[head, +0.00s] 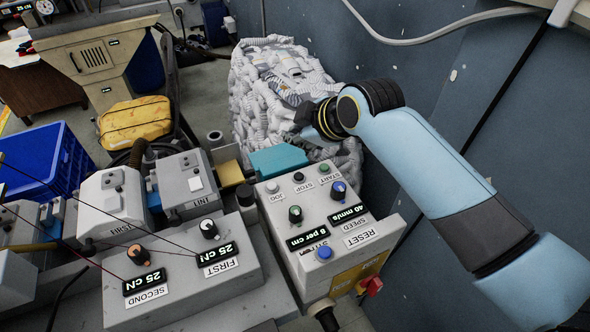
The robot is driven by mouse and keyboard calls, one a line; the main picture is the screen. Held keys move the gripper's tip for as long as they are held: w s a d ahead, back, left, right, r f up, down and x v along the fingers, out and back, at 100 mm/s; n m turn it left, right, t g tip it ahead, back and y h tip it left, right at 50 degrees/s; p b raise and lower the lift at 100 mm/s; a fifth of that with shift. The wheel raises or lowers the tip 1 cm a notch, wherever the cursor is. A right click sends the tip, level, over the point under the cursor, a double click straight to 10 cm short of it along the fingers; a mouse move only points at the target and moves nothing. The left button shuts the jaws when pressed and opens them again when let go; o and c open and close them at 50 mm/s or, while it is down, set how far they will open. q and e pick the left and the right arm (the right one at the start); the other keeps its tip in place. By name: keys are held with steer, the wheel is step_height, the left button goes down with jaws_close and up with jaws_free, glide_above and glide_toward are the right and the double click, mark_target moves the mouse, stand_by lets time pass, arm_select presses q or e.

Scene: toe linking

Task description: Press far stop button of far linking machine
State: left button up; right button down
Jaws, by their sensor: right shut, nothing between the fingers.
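A grey control box (310,220) stands in the middle of the head view. On its top is a row of buttons: a pale JOG button (272,187), a small dark STOP button (299,177) and a green START button (324,169). My right gripper (304,116) is shut and empty. In the picture it lies above the button row, in front of the pile of white fabric, apart from the STOP button. Its fingertips are small and hard to make out against the pile. My left gripper is not in view.
A teal block (278,160) sits beside the button row. The box also has knobs, displays and a blue RESET button (324,253). A second grey box (185,280) with tension displays stands left. White fabric (260,85) is piled behind. A blue crate (45,160) is far left.

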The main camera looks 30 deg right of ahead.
steer(key=b, duration=0.8)
glide_above(296, 177)
step_height(296, 177, down, 7)
steer(key=shift+f, duration=1)
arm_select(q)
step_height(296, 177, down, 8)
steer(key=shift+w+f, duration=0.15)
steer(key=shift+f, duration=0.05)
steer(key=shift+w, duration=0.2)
arm_select(e)
steer(key=shift+f, duration=0.1)
steer(key=shift+f, duration=0.25)
